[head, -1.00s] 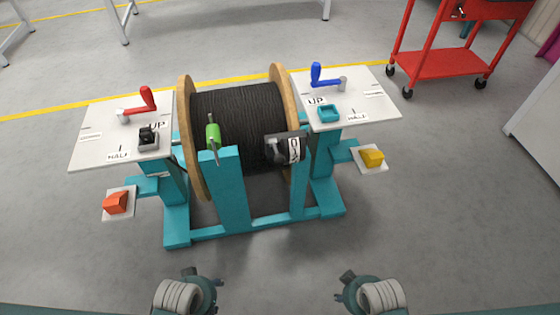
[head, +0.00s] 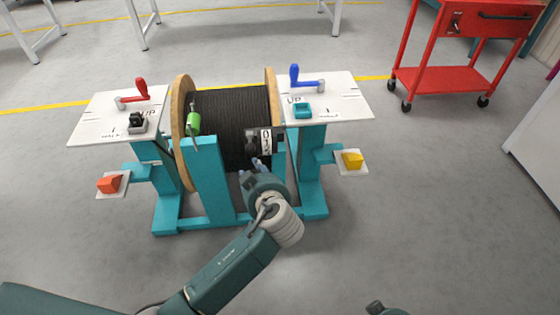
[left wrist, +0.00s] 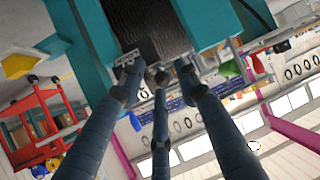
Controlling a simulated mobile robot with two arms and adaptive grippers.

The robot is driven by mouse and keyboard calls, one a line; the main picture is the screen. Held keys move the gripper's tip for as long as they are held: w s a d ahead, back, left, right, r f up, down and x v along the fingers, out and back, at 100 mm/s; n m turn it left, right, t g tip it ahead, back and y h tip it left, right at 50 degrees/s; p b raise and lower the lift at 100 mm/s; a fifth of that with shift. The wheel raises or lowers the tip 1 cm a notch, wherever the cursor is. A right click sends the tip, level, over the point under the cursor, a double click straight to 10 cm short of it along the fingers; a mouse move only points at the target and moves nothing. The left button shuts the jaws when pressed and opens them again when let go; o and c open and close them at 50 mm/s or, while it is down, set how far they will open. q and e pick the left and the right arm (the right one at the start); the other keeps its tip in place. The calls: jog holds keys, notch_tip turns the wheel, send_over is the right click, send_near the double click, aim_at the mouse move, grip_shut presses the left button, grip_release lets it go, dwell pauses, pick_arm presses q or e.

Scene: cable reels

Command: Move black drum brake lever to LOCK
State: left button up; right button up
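The black brake lever unit (head: 251,141) sits at the front right of the cable drum (head: 232,110), beside a white label plate (head: 266,141) whose lettering I cannot read. My left gripper (head: 259,165) is just below and in front of it. In the left wrist view its three fingers (left wrist: 158,76) are spread apart, with their tips close to a dark block (left wrist: 148,48), likely the lever. Contact cannot be told. Nothing is seen held. My right gripper (head: 385,309) shows only as a dark piece at the bottom edge of the head view.
The teal stand (head: 209,180) has posts close to my left gripper. The left panel (head: 90,127) carries a red crank (head: 141,90) and a black switch (head: 137,123). The right panel (head: 345,90) carries a blue crank (head: 296,76). Orange (head: 109,184) and yellow (head: 353,160) blocks stick out at the sides.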

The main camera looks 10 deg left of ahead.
aim_at(251, 150)
pick_arm(q)
jog(key=shift+n+t+y, duration=0.3)
jog(key=shift+n+t, duration=0.1)
jog(key=shift+t, duration=0.2)
jog(key=w+a, duration=0.1)
jog(key=w, duration=0.2)
jog(key=w+a+b, duration=0.1)
jog(key=w, duration=0.5)
jog(key=shift+w+a+f+b, duration=0.1)
jog(key=shift+a+f+b, duration=0.1)
jog(key=shift+a+b, duration=0.15)
jog(key=shift+w+a+f, duration=0.25)
jog(key=shift+w+a, duration=0.05)
jog(key=shift+w, duration=0.15)
pick_arm(e)
jog(key=w+v, duration=0.1)
jog(key=v, duration=0.5)
jog(key=shift+w+a+r+t, duration=0.3)
jog(key=shift+w+r, duration=0.05)
jog(key=shift+r, duration=0.25)
pick_arm(q)
grip_shut()
